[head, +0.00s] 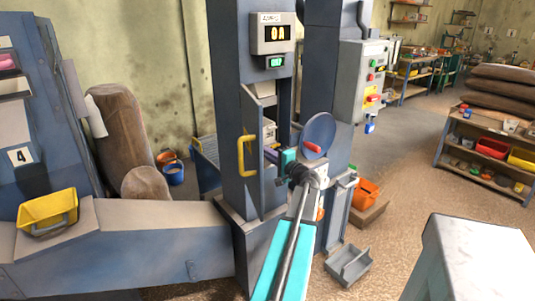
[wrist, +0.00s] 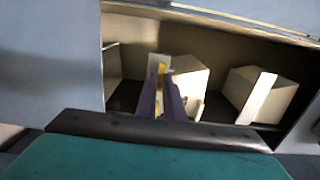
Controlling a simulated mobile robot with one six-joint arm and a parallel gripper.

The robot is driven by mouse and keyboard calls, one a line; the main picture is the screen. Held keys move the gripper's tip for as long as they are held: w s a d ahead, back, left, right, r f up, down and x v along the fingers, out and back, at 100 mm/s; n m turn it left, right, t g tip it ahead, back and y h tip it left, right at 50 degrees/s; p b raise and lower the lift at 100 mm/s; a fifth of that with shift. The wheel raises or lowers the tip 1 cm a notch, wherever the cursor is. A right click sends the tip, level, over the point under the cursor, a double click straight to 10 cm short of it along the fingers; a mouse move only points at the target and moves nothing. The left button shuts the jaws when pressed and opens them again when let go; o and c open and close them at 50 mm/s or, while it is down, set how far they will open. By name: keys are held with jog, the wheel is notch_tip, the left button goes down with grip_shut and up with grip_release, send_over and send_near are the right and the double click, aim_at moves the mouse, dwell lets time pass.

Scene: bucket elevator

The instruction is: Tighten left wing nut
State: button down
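My gripper (head: 268,153) reaches into the hatch opening (head: 262,118) of the blue-grey elevator column in the head view. In the wrist view its two purple fingers (wrist: 165,92) point into the opening, with a narrow gap between them. A small yellow piece (wrist: 161,74) shows between or just behind the fingertips, in front of a pale plate. I cannot tell whether it is the left wing nut or whether the fingers touch it. Pale box-shaped parts (wrist: 189,80) stand right of the fingers, and another (wrist: 258,95) further right. No wing nut is clearly recognisable.
The hatch door with a yellow handle (head: 246,155) stands left of my gripper. A round blue-grey disc with a red handle (head: 312,148) is close to my wrist on the right. A control box (head: 362,80) hangs behind. A grey bin (head: 348,265) lies on the floor.

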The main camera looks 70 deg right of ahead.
jog(key=shift+m, duration=0.3)
jog(key=shift+a, duration=0.1)
jog(key=m+p, duration=0.8)
jog(key=m, duration=0.9)
jog(key=shift+m, duration=0.3)
jog(key=shift+s, duration=0.1)
